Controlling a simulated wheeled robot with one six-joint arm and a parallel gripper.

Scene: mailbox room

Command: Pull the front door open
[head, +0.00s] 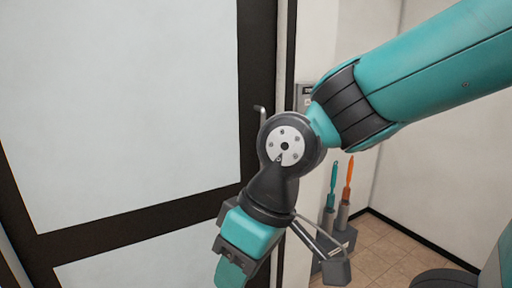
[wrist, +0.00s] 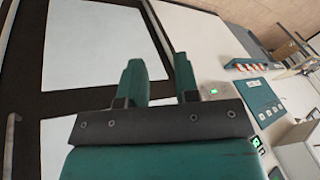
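The front door (head: 120,90) fills the left of the head view, with pale panels in a dark frame. It appears shut, though its edge is partly hidden by my arm. A grey handle end (head: 261,111) shows just above my wrist joint; the rest is hidden. In the wrist view, the door (wrist: 95,45) is at the left and a pale grey bar, apparently the handle (wrist: 11,135), stands at the left edge. My gripper (head: 232,276) points down in front of the door. In the wrist view, the gripper's (wrist: 158,68) fingers are apart with nothing between them, away from the bar.
A wall device (head: 304,94) is right of the door frame. A teal-handled brush (head: 332,185) and an orange-handled brush (head: 348,180) stand in holders by the wall. Tiled floor (head: 385,255) is open at right. The wrist view shows a teal panel (wrist: 262,101) on the wall.

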